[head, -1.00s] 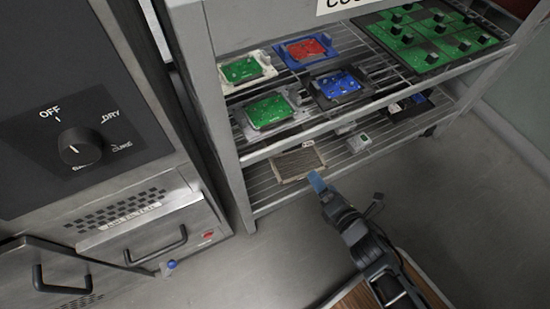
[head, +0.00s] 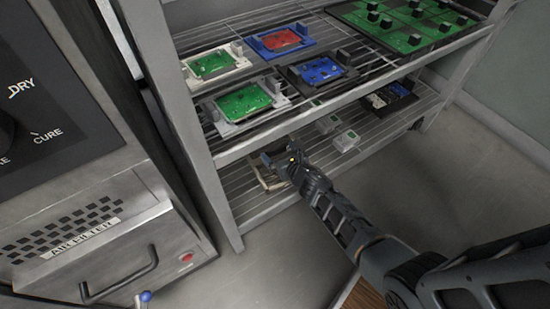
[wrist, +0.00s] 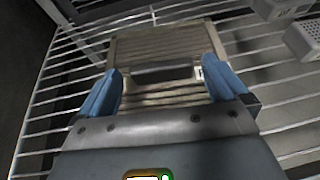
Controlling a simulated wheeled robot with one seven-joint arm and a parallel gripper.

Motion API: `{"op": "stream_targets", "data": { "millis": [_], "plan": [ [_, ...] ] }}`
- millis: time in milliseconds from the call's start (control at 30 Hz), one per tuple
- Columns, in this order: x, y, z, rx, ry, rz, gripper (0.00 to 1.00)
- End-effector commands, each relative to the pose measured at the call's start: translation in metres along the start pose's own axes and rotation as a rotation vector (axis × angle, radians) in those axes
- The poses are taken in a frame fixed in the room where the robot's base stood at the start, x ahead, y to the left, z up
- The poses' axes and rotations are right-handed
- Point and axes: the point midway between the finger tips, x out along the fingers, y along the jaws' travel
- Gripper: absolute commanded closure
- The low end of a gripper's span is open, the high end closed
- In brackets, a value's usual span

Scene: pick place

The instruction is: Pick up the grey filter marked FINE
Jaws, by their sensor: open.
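A filter with a beige-grey frame and pleated face (wrist: 160,46) lies on the wire lower shelf in the wrist view. In the head view the filter (head: 260,174) is partly hidden by my gripper (head: 282,163). In the wrist view my gripper (wrist: 162,72) is open, its two blue fingers spread on either side of the near part of the filter. I cannot tell whether they touch it.
Small white boxes (head: 346,140) sit on the lower shelf (head: 240,206) to the right of the filter. The upper shelf with several circuit boards (head: 243,104) overhangs close above. A grey cabinet with an AIR FILTER drawer (head: 120,270) stands at the left.

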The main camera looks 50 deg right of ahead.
Motion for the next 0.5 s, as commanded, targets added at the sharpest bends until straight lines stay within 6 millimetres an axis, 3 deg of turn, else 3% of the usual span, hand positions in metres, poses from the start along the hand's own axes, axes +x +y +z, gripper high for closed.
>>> {"op": "stream_targets", "data": {
  "millis": [200,500],
  "plan": [
    [0.028,0.0,-0.005,0.0,0.0,-0.001,0.0],
    [0.031,0.0,-0.003,0.001,0.0,-0.001,0.0]
  ]
}}
